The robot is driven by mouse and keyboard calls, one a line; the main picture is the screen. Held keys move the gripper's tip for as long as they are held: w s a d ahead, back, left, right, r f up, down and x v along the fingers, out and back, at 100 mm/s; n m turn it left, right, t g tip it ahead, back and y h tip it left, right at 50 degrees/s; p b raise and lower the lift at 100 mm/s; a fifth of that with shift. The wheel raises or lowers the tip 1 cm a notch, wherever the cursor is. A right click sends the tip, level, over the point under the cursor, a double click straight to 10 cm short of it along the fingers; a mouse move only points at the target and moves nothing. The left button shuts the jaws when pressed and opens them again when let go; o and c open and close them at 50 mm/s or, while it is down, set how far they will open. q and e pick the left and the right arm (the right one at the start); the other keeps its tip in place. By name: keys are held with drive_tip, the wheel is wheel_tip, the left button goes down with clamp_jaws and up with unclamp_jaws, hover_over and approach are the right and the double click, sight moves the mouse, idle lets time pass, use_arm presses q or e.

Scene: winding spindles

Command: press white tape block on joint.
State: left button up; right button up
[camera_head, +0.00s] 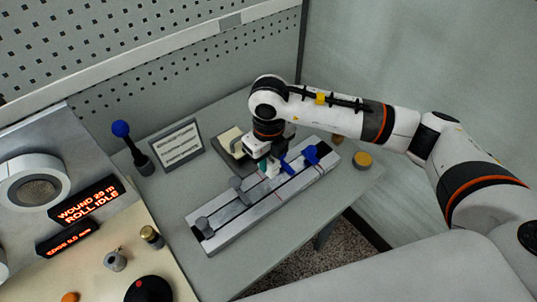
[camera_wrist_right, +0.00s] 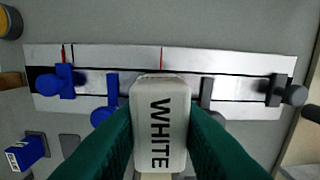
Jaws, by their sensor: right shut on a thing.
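My right gripper (camera_head: 269,167) is over the middle of the long metal splicing bar (camera_head: 222,238). In the right wrist view my right gripper (camera_wrist_right: 160,130) is shut on a white block (camera_wrist_right: 158,120) marked "WHITE", between two dark green fingers. The block's far end overlaps the near edge of the bar (camera_wrist_right: 220,60) in that view, between a blue clamp (camera_wrist_right: 112,90) and a grey clamp (camera_wrist_right: 206,92). The block hides the track there, so I cannot see the joint or tell whether the block touches it. My left gripper is not in view.
Blue clamps (camera_head: 311,153) stand on the bar's right half, grey clamps (camera_head: 203,226) on its left. A sign (camera_head: 178,145), a blue-knobbed lever (camera_head: 121,129) and a tray (camera_head: 226,153) stand behind. A yellow-topped round thing (camera_head: 362,160) is at right. A control panel (camera_head: 130,225) fills the left.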

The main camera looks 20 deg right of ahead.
drive_tip(key=shift+f, duration=0.1)
drive_tip(key=shift+f+b, duration=1.9)
drive_tip(key=shift+f, duration=1.5)
drive_tip(key=shift+f+b, duration=0.45)
drive_tip(key=shift+b, duration=0.05)
drive_tip(key=shift+r+p, duration=2.3)
drive_tip(key=shift+r, duration=1.75)
drive_tip(key=shift+w, duration=0.1)
